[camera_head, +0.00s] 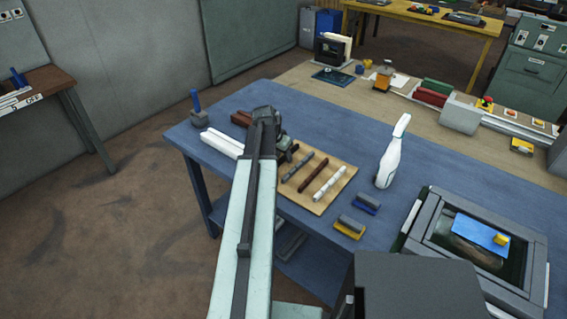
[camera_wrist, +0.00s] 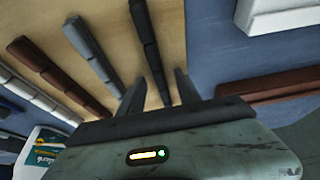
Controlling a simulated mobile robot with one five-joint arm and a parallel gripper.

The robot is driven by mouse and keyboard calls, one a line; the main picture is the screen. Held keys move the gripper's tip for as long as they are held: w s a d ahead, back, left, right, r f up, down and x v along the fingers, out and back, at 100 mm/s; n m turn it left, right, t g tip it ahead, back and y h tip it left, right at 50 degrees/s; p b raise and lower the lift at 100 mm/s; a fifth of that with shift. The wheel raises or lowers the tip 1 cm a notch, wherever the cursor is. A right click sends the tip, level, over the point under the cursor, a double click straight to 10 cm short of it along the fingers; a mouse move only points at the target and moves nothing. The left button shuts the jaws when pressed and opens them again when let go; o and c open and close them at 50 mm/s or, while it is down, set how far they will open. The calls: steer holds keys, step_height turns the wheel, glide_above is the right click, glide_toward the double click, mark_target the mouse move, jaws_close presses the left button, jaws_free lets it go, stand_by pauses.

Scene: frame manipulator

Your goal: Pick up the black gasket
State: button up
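The black gasket (camera_wrist: 148,42) is a long dark strip on a tan board (camera_wrist: 185,20). In the wrist view it runs from the top edge down between the two fingers of my gripper (camera_wrist: 160,90). The fingers stand apart, one on each side of the strip, with visible space between; whether they are down at its height I cannot tell. In the head view my gripper (camera_head: 287,152) is over the far left part of the board, and it and my arm hide the black strip there.
On the board beside it lie a grey strip (camera_wrist: 90,50), a brown strip (camera_wrist: 50,70) and a white strip (camera_head: 329,183). White bars (camera_head: 222,143) and brown bars (camera_wrist: 280,85) lie left of the board. A spray bottle (camera_head: 391,155) stands to the right on the blue table (camera_head: 345,120).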

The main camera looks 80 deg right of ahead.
mark_target(282, 159)
jaws_close()
steer(key=shift+r, duration=0.1)
step_height(282, 159, up, 10)
steer(key=p, duration=1)
